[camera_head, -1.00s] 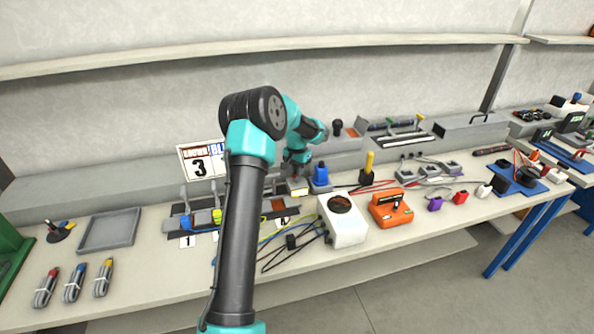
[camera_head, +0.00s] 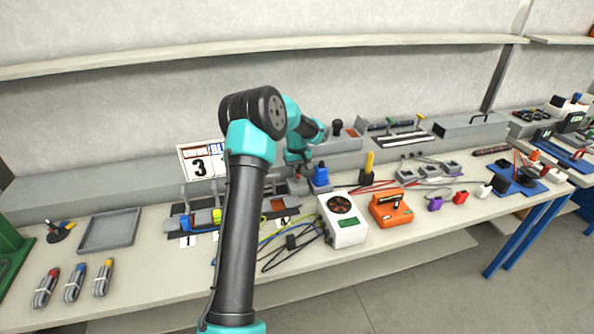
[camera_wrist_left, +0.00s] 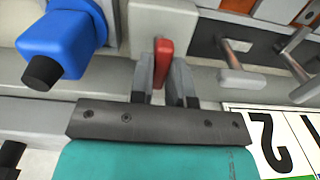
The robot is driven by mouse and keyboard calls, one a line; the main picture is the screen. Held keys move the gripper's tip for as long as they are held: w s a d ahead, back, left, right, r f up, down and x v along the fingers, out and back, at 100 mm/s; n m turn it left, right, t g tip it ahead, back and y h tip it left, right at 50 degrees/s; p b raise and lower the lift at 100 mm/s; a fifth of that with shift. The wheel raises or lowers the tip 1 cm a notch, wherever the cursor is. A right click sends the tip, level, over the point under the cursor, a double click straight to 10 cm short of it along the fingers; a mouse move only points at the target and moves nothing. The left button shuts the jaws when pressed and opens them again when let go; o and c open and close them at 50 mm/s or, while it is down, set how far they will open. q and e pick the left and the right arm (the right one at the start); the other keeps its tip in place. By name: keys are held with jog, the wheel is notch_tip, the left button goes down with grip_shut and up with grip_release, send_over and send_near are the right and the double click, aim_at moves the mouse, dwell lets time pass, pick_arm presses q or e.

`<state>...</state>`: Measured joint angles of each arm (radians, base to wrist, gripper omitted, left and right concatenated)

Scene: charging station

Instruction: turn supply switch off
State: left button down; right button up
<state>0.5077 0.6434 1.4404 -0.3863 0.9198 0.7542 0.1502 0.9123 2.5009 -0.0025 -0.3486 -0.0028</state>
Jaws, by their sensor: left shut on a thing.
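The supply switch shows as a red lever (camera_wrist_left: 163,55) in the left wrist view, in front of a light grey housing (camera_wrist_left: 160,22). My left gripper (camera_wrist_left: 162,76) is shut on this lever, with one grey finger on each side of it. In the head view my left gripper (camera_head: 298,172) is at the back of the bench, just left of a blue plug-like block (camera_head: 321,174). The gripper and arm hide most of the switch there. My right gripper is not in view.
A white unit with a round dark grille (camera_head: 342,228) and an orange box (camera_head: 391,209) stand in front and to the right. The blue block is also close in the left wrist view (camera_wrist_left: 62,45). Number cards and metal levers are nearby. A grey tray (camera_head: 109,231) lies left.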

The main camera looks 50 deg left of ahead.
pick_arm(q)
jog(key=shift+n, duration=0.4)
jog(key=c, duration=1.1)
grip_release()
notch_tip(320, 180, up, 18)
jog(key=shift+f, duration=0.25)
jog(key=shift+d, duration=0.1)
